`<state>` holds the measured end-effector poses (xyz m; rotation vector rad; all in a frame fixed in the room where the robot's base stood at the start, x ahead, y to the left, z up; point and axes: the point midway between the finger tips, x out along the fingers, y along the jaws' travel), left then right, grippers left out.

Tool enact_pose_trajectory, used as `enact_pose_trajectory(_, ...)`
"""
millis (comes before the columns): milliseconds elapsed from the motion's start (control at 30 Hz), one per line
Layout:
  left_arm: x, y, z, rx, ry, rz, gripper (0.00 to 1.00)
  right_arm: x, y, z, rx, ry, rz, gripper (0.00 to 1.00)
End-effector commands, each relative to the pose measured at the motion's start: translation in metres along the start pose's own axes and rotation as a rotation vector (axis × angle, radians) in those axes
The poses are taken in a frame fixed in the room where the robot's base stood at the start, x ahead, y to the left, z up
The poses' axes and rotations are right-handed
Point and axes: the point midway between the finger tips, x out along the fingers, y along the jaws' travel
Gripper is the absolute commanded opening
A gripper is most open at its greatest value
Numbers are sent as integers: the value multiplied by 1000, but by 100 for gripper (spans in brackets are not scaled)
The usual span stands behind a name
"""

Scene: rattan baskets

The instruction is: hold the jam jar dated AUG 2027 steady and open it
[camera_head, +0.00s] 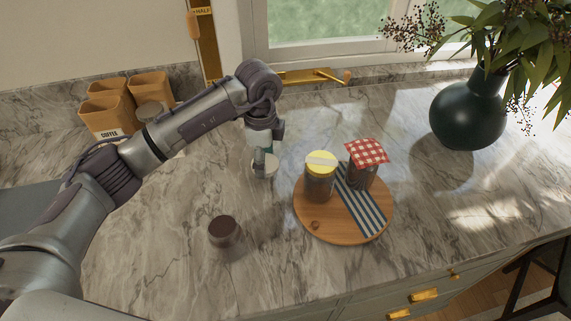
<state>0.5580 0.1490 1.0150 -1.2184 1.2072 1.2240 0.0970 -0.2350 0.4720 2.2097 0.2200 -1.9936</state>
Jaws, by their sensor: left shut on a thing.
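My left gripper (264,165) points down at the counter and is shut on a pale, round-topped thing (269,171), which it partly hides. To its right, a dark jar with a yellow lid and a pale strip across it (319,185) stands on a round wooden board (313,227). Beside it on the board is a jar with a red-and-white checked cloth top (367,152). A dark round-topped jar or lid (223,230) is on the counter at the front left. I cannot read a date on any of them. My right gripper is not in view.
A striped blue-and-white cloth (365,213) lies across the board. Tan canisters (103,116), one marked COFFEE, stand at the back left. A dark green vase with foliage (467,117) stands at the right. The marble counter (290,270) is clear at the front.

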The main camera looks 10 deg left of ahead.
Motion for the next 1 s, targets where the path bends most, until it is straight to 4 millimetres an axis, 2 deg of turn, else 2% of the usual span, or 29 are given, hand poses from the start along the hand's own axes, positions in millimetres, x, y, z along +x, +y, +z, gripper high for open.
enact_pose_trajectory(100,19,1,0,-1,-1,3,26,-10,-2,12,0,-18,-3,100)
enact_pose_trajectory(267,32,0,0,-1,0,1,26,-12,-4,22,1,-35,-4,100)
enact_pose_trajectory(533,65,0,0,-1,-1,2,26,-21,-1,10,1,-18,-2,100)
enact_pose_trajectory(667,69,-1,0,-1,0,-2,26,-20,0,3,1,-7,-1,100)
enact_pose_trajectory(933,74,-1,0,-1,0,-1,26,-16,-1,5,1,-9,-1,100)
enact_pose_trajectory(967,72,-1,0,-1,0,-2,72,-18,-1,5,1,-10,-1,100)
enact_pose_trajectory(1000,72,-1,0,-1,0,-2,79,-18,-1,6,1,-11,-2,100)
